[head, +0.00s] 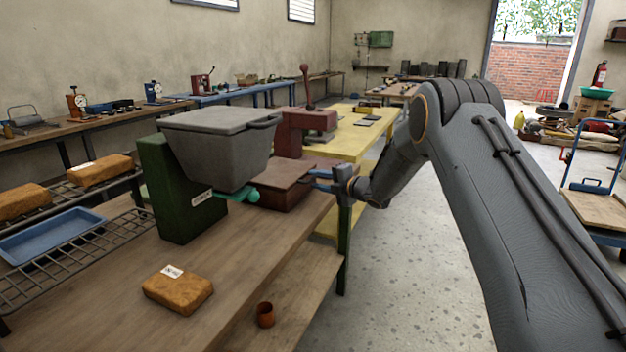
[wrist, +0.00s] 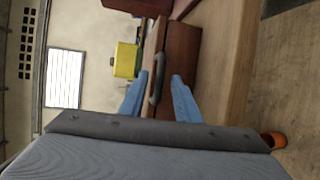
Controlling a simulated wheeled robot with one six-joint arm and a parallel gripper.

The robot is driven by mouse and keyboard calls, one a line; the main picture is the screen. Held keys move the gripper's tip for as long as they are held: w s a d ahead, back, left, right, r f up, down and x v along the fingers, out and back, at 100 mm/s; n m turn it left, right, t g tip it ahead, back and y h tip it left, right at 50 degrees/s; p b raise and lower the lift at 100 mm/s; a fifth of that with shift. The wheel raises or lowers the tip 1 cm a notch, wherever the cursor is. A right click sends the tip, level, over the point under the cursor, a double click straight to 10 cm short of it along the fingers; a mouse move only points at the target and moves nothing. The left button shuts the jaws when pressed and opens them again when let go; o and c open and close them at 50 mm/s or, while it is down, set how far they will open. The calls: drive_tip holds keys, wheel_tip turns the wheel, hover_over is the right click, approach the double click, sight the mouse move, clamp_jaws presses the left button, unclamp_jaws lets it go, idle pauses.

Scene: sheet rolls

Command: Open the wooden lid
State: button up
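The wooden lid (head: 285,170) is the flat brown top of a reddish-brown wooden box (head: 288,196) on the workbench, and it looks closed. In the wrist view the lid (wrist: 148,46) and box front (wrist: 182,62) appear turned sideways, with a grey bar handle (wrist: 157,72) on the lid side. My gripper (head: 321,181) is at the box's right side in the head view. Its two blue fingers are apart in the wrist view (wrist: 156,86), one on each side of the handle's near end. Contact with the handle cannot be told.
A grey hopper on a green stand (head: 177,190) rises close beside the box. A red lever press (head: 304,130) stands behind it. A labelled brown block (head: 178,291) and an orange cup (head: 265,315) are nearer.

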drive_tip(key=shift+x, duration=1.4)
drive_tip(key=shift+c, duration=0.4)
drive_tip(key=shift+f, duration=0.15)
clamp_jaws()
drive_tip(key=shift+s+r+h+p, duration=0.1)
drive_tip(key=shift+r+h+p, duration=0.3)
drive_tip(key=shift+p, duration=0.3)
